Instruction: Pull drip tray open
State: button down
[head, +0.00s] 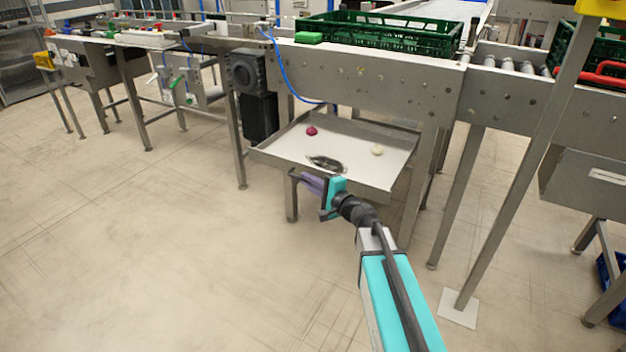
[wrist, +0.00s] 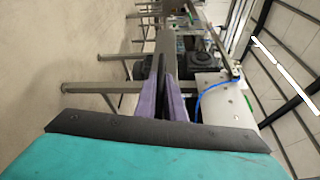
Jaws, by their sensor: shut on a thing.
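The drip tray (head: 395,160) is a shallow grey metal tray under the conveyor frame. It sticks out from beneath the frame toward me, with its inside in plain view. A dark red round item, a pale round item and a dark flat patch lie in it. My gripper (head: 308,181), with purple fingers, is at the tray's front edge, left of its middle, and is shut on the tray. In the wrist view my gripper (wrist: 165,98) has its fingers close together, with a grey metal strip running on past the tips. The exact grip contact is hidden.
Conveyor legs (head: 238,140) stand left of the tray, and more legs (head: 457,195) stand to its right. A black motor (head: 250,75) and a blue hose hang by the frame. A green crate (head: 375,35) sits on top. The floor (head: 150,250) in front is clear.

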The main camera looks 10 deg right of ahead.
jog(key=shift+s+a, duration=0.35)
jog(key=shift+s, duration=0.25)
jog(key=c, duration=1.8)
grip_release()
jog(key=shift+c, duration=0.2)
jog(key=shift+s, duration=0.1)
jog(key=p+v, duration=0.3)
jog(key=v, duration=0.5)
jog(key=shift+s+p, duration=0.15)
jog(key=shift+p, duration=0.2)
jog(key=p+v, duration=0.2)
jog(key=p, duration=0.5)
jog(key=shift+s+d+r, duration=0.15)
jog(key=shift+s+d, duration=0.05)
jog(key=shift+p+v, duration=1.4)
jog(key=shift+p, duration=0.35)
